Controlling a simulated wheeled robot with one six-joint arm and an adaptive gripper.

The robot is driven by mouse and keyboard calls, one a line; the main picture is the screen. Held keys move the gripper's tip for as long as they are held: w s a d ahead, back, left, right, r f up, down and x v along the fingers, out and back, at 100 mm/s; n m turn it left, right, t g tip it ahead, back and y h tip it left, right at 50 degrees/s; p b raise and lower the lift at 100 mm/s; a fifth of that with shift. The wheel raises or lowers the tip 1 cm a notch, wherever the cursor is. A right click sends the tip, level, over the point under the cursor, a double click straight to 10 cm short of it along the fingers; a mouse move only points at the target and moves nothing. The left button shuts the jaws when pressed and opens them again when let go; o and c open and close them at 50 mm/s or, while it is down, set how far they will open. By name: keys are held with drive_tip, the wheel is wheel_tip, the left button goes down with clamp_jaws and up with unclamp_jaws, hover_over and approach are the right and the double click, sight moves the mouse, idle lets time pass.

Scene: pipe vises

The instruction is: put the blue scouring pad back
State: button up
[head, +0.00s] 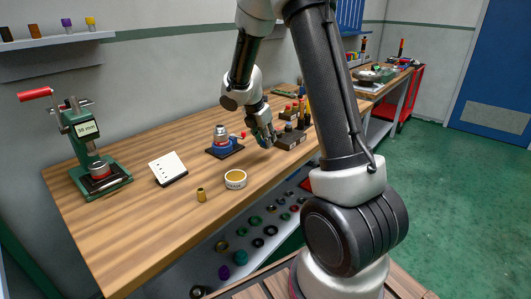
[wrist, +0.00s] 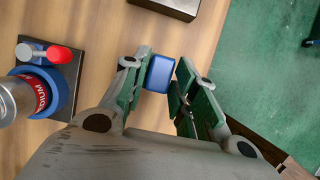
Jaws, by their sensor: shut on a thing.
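The blue scouring pad (wrist: 160,73) is between the fingertips of my gripper (wrist: 158,80) in the wrist view, and the gripper is shut on it. In the head view my gripper (head: 266,138) is over the wooden workbench (head: 130,225), near its front edge. The pad shows there only as a small blue patch (head: 263,143) by the fingers. Whether the pad touches the bench top I cannot tell.
A blue vise (head: 223,147) holding a metal can stands left of my gripper. A dark block (head: 291,140) with upright tools stands to the right. A round dish (head: 235,179), a brass piece (head: 201,195), a white plate (head: 168,168) and a green press (head: 88,150) are further left.

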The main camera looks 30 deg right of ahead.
wheel_tip(320, 180, down, 5)
drive_tip(key=shift+f, duration=0.1)
idle(0.3)
drive_tip(key=o, duration=0.9)
drive_tip(key=v, duration=1.2)
drive_tip(key=s+r+m, duration=0.6)
drive_tip(key=s+r, duration=0.1)
drive_tip(key=s+a+r+m+t+y, duration=0.1)
drive_tip(key=s+r+m+y, duration=0.1)
drive_tip(key=s+m, duration=0.6)
drive_tip(key=s+a+r+m+t+y, duration=0.1)
drive_tip(key=s+r+m+y, duration=0.1)
drive_tip(key=s+m, duration=0.6)
drive_tip(key=s+r, duration=0.1)
drive_tip(key=s, duration=0.5)
drive_tip(key=shift+a+t, duration=0.2)
drive_tip(key=shift+t, duration=0.1)
